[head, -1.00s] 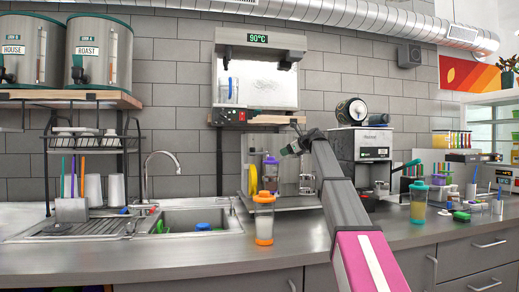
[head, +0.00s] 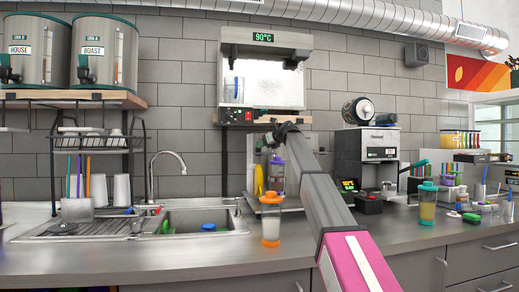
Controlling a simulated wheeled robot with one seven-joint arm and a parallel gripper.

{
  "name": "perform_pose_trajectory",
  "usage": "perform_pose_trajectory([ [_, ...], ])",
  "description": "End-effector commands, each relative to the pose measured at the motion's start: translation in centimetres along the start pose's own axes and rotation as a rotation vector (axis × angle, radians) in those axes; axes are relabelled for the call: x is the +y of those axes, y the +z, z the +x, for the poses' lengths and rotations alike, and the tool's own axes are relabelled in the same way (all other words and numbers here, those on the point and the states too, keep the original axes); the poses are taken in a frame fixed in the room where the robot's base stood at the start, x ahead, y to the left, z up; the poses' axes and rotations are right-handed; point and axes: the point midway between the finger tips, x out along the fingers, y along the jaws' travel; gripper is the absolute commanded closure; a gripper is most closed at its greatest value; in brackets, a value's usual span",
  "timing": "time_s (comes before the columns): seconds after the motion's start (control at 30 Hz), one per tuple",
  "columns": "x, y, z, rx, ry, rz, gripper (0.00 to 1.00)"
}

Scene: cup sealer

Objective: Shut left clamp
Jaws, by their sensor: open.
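The sealer stand (head: 252,180) is at the back of the counter, just right of the sink. A purple-lidded cup (head: 277,178) stands upright in it, partly behind my arm, with a yellow round part (head: 259,179) to its left. My gripper (head: 278,134) is a small dark shape at the far end of my arm, open, above the purple-lidded cup and in front of the stand's upper part. Its fingertips are hard to make out, and I see nothing between them. I cannot pick out the left clamp; my arm hides the right part of the stand.
An orange-and-clear cup (head: 271,222) stands on the counter in front of the stand. A coffee machine (head: 378,152) is to the right. A teal-lidded cup (head: 427,204) stands farther right. The sink (head: 190,219) is left. The front counter (head: 200,256) is clear.

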Motion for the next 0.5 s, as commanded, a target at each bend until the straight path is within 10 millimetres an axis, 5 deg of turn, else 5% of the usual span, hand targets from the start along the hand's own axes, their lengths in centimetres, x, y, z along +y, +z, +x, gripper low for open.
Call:
perform_pose_trajectory([
  [0.2,-0.1,0.1,3.5,0.001,0.000,-0.001,0.42],
  [0.5,0.0,0.0,4.4,0.000,-0.001,-0.001,0.42],
])
